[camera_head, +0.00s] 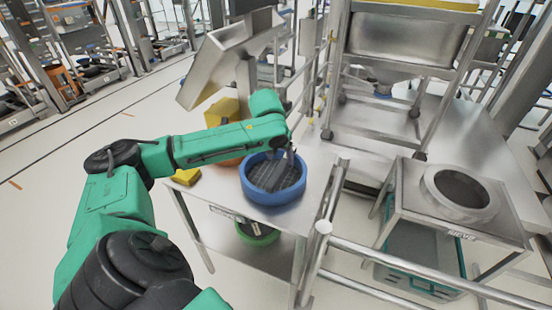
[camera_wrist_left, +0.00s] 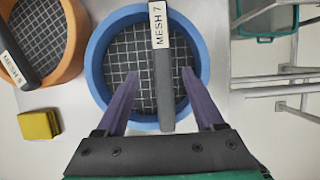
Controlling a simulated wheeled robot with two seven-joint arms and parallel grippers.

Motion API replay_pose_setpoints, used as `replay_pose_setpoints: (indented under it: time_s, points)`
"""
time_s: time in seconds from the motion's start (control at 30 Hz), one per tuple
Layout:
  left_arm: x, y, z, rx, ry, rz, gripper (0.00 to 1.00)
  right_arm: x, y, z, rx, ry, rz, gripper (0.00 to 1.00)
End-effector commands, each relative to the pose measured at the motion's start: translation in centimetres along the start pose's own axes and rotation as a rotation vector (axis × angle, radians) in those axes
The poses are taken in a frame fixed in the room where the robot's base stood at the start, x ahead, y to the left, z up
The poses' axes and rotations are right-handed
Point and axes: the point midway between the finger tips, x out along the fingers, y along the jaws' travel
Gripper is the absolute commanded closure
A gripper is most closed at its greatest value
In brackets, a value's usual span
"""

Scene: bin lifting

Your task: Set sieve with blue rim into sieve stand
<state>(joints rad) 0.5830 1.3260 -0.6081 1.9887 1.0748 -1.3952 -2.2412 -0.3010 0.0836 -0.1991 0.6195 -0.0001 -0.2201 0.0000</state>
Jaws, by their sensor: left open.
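The sieve with the blue rim (camera_head: 272,198) lies on the metal table, its dark handle bar across the wire mesh. In the left wrist view its rim (camera_wrist_left: 96,62) shows, and the handle (camera_wrist_left: 163,75) is labelled "MESH 7". My left gripper (camera_wrist_left: 159,72) is open above the sieve, one purple finger on each side of the handle. In the head view the gripper (camera_head: 288,160) is over the sieve's upper right part. Contact with the handle cannot be told. The sieve stand (camera_head: 434,187), a metal frame with a round ring on top, stands at the right. My right gripper is not in view.
An orange-rimmed sieve (camera_wrist_left: 70,58) lies left of the blue one, with a yellow block (camera_wrist_left: 38,124) nearby. A green-rimmed sieve (camera_head: 257,238) is on the lower shelf. Metal rails (camera_head: 400,258) run between the table (camera_head: 240,216) and the stand. A teal crate (camera_head: 420,272) sits under the stand.

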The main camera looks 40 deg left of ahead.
Motion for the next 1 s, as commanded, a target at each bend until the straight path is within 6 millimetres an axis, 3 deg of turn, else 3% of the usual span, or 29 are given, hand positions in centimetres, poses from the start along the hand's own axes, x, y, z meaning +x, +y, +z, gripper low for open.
replay_pose_setpoints:
  time_s: [0.1, 0.27, 0.43, 0.7, 0.8, 0.9, 1.0]
  points:
    - [2.4, -0.1, 0.0, -0.003, 0.001, -0.001, 0.3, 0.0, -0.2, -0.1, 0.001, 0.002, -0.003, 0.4]
    - [4.5, -0.2, -0.2, -0.001, 0.002, 0.0, 0.3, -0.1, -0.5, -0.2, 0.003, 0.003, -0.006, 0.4]
    - [7.8, -0.3, -0.5, -0.004, 0.001, 0.0, 0.3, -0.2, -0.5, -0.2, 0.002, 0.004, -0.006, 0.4]
    - [8.5, -0.3, -0.5, -0.001, -0.001, 0.001, 0.3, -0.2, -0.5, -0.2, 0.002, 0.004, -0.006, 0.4]
    - [8.5, -0.3, -0.5, -0.001, -0.001, 0.001, 0.68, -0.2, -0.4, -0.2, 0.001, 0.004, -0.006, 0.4]
    - [8.5, -0.3, -0.5, -0.002, -0.001, 0.001, 1.0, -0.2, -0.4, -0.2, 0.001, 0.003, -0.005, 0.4]
    - [8.5, -0.3, -0.5, -0.002, -0.001, 0.001, 1.0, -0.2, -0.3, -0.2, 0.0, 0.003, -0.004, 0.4]
